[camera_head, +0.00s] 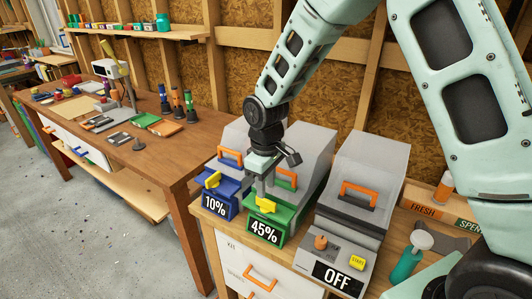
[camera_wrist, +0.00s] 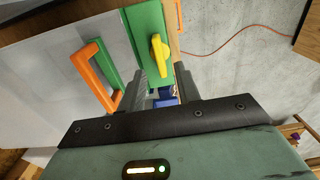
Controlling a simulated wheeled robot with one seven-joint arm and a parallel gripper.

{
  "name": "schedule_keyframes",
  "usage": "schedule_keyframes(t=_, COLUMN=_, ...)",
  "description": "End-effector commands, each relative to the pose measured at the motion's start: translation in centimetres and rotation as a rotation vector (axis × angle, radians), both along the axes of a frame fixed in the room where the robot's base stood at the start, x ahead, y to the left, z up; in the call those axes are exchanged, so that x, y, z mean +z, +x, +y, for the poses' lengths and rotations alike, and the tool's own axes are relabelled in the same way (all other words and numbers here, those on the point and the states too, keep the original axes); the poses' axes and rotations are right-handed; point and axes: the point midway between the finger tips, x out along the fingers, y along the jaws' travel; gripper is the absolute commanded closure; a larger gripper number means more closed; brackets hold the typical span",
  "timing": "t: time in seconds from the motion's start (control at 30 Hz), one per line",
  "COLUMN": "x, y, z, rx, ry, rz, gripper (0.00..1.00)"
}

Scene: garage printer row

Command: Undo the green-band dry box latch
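The green-band dry box (camera_head: 264,229) stands in the middle of the row, with a 45% label on its front. Its yellow latch (camera_head: 267,204) sits on the green band, and in the wrist view the latch (camera_wrist: 159,52) lies just beyond the fingertips, roughly between their lines. My gripper (camera_head: 261,190) points down over the front of this box. In the wrist view my gripper (camera_wrist: 160,72) is open, with two dark fingers apart and nothing between them. Whether a finger touches the latch I cannot tell. The orange handle (camera_wrist: 95,78) is left of the fingers.
A blue-band box (camera_head: 219,205) labelled 10% stands close on the left. A grey unit (camera_head: 335,255) labelled OFF, with a knob and yellow button, stands on the right. A teal bottle (camera_head: 408,262) is further right. A wooden workbench (camera_head: 150,157) with tools is at left.

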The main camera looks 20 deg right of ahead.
Motion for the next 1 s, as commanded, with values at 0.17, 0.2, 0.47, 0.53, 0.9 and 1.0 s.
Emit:
schedule_keyframes(t=0.17, x=4.2, y=0.1, z=0.0, rx=-0.001, ry=0.002, rz=-0.007, gripper=0.67)
schedule_keyframes(t=0.2, x=5.2, y=0.1, z=0.0, rx=0.000, ry=0.001, rz=-0.007, gripper=0.67)
schedule_keyframes(t=0.47, x=10.3, y=0.1, z=-0.1, rx=-0.002, ry=0.001, rz=-0.003, gripper=0.67)
schedule_keyframes(t=0.53, x=11.1, y=0.1, z=0.0, rx=-0.001, ry=0.001, rz=-0.003, gripper=0.67)
schedule_keyframes(t=0.9, x=12.4, y=0.0, z=0.0, rx=0.000, ry=0.000, rz=0.001, gripper=0.67)
schedule_keyframes(t=1.0, x=12.3, y=0.0, z=0.0, rx=0.000, ry=-0.001, rz=0.001, gripper=0.67)
